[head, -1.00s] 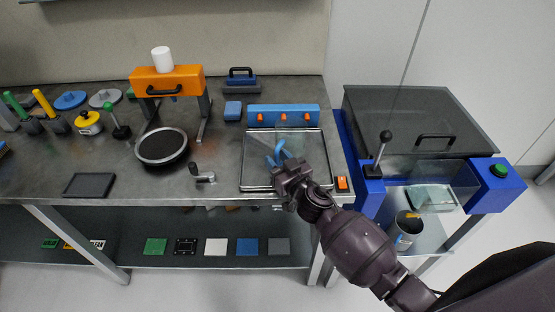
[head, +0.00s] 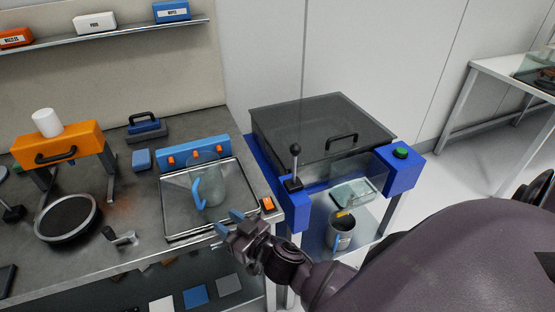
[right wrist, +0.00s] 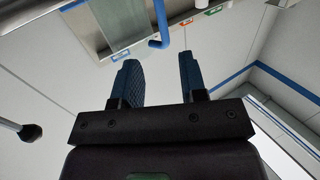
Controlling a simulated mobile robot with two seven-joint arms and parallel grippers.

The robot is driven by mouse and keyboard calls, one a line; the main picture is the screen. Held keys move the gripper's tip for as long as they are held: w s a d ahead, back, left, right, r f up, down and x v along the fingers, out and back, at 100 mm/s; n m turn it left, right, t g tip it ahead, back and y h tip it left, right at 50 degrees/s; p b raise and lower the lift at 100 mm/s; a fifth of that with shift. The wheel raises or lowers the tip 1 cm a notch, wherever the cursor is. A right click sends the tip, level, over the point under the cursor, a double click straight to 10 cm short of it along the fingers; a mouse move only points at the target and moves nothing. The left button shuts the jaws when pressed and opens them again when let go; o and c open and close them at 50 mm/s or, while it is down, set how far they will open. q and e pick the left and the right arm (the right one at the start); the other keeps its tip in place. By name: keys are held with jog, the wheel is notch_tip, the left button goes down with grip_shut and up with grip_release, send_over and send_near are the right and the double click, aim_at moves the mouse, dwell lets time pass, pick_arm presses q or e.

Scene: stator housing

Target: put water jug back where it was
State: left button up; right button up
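The water jug (head: 211,187) is clear, with a blue handle (head: 197,193) on its left side. It stands upright on the glass-topped, metal-rimmed tray (head: 177,215) on the workbench. My right gripper (head: 233,215) is at the tray's front right edge, below and right of the handle and apart from the jug. Its two blue fingers also show in the right wrist view (right wrist: 160,78), spread with nothing between them. My left gripper is not in view.
A blue bar with orange knobs (head: 194,153) stands behind the jug. An orange switch (head: 267,204) is at the bench's right edge. A blue-framed machine has a lever (head: 294,165) and green button (head: 400,152).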

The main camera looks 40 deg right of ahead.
jog(key=s+d+f+g+h, duration=0.2)
jog(key=s+d+f+g, duration=0.1)
jog(key=s+f, duration=0.3)
jog(key=s+d+f+m+g+h, duration=0.1)
jog(key=s+d+f, duration=0.4)
jog(key=s, duration=0.5)
jog(key=shift+f+g+h, duration=0.45)
jog(key=shift+g+h, duration=0.15)
jog(key=shift+g, duration=0.3)
jog(key=shift+d, duration=0.1)
